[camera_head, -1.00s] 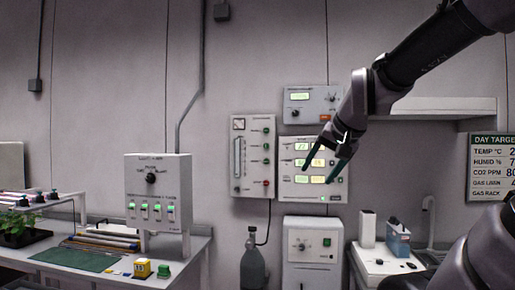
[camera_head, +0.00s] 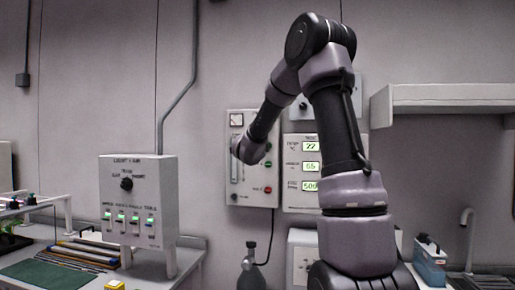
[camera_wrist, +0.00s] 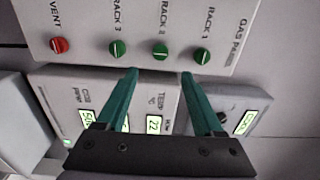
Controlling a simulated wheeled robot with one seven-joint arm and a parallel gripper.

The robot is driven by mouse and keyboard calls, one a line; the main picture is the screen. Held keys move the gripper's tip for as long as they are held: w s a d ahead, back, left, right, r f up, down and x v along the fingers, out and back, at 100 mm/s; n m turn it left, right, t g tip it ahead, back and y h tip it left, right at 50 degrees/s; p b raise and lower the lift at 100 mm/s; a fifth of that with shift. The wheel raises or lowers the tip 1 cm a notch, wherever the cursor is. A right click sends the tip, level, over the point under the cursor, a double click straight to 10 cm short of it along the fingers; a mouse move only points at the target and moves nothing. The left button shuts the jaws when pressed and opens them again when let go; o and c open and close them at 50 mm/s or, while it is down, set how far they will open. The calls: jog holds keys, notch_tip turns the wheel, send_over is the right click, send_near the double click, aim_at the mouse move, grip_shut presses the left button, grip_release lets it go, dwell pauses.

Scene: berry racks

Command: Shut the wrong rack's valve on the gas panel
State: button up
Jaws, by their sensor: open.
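The gas panel (camera_wrist: 100,17) fills the top of the wrist view. It has a red VENT knob (camera_wrist: 59,45) and three green knobs: RACK 3 (camera_wrist: 117,48), RACK 2 (camera_wrist: 160,53) and RACK 1 (camera_wrist: 202,56). My gripper (camera_wrist: 160,72) is open and empty. In that picture its two teal fingertips lie just short of the knob row, one on each side of the RACK 2 knob; I cannot tell the distance to the panel. In the head view the gas panel (camera_head: 258,122) hangs on the wall, partly behind my arm, and my fingers cannot be made out.
A display panel (camera_head: 288,202) beside the gas panel reads 22, 65 and 500. A light and air box (camera_head: 110,185) stands on the left bench. A gas bottle (camera_head: 251,272) stands below the gas panel. A shelf (camera_head: 440,98) juts out at right.

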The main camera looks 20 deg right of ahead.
jog(key=x, duration=1)
jog(key=shift+d, duration=0.2)
jog(key=shift+w, duration=0.15)
grip_shut()
